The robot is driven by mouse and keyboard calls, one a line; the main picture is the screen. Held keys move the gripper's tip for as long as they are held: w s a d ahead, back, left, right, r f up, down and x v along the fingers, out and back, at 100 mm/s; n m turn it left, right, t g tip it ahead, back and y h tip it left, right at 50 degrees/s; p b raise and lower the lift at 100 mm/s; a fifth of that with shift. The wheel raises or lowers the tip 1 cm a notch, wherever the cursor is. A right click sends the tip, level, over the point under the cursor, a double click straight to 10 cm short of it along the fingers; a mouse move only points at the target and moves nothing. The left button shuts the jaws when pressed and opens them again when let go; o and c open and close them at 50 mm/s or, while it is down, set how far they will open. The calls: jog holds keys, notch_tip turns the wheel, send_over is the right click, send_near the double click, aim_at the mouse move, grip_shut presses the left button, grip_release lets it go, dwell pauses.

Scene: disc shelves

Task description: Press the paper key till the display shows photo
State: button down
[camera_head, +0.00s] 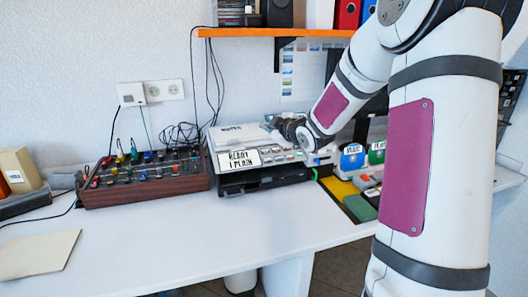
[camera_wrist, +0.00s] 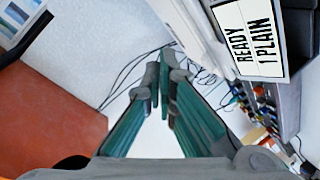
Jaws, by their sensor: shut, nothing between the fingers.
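The printer (camera_head: 222,139) stands on the white desk below the orange shelf. Its display (camera_head: 239,158) reads "READY 1 PLAIN"; the display also shows in the wrist view (camera_wrist: 252,40), turned on its side. A row of small keys (camera_head: 280,156) lies right of the display in the head view. Their labels are too small to read, so I cannot tell which is the paper key. My gripper (camera_wrist: 165,62) is shut and empty. In the head view it is over the right part of the printer, partly hidden by my wrist. I cannot tell whether it touches a key.
A mixer with knobs (camera_head: 145,181) stands left of the printer, with loose black cables (camera_head: 180,135) behind it. Labelled round items (camera_head: 352,158) and coloured blocks (camera_head: 362,207) stand to the right. The orange shelf (camera_head: 270,32) hangs above. The desk front (camera_head: 190,235) is clear.

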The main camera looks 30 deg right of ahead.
jog(key=shift+w+d+f+b, duration=0.2)
jog(key=shift+w+f+b, duration=0.45)
jog(key=shift+f+b, duration=0.55)
jog(key=shift+w+d+f+b, duration=0.2)
jog(key=shift+w+f+b, duration=0.65)
jog(key=shift+f, duration=0.5)
jog(key=shift+w+d+f+b, duration=0.2)
jog(key=shift+w+f+b, duration=0.3)
jog(key=shift+f+b, duration=0.75)
jog(key=shift+f, duration=0.15)
jog(key=shift+w+d+f, duration=0.1)
jog(key=shift+w+f, duration=0.1)
jog(key=shift+f, duration=0.05)
jog(key=shift+w+f+b, duration=0.15)
jog(key=shift+f+b, duration=0.2)
jog(key=shift+b, duration=0.25)
jog(key=shift+r, duration=0.1)
jog(key=shift+s+r+p, duration=0.4)
jog(key=shift+r+p, duration=0.15)
jog(key=shift+r, duration=0.1)
jog(key=r+p, duration=0.1)
jog(key=s+r+p, duration=0.1)
jog(key=r, duration=0.1)
jog(key=s+r+p, duration=0.1)
jog(key=shift+s+a+r, duration=0.15)
jog(key=shift+a+r, duration=0.05)
jog(key=shift+a, duration=0.2)
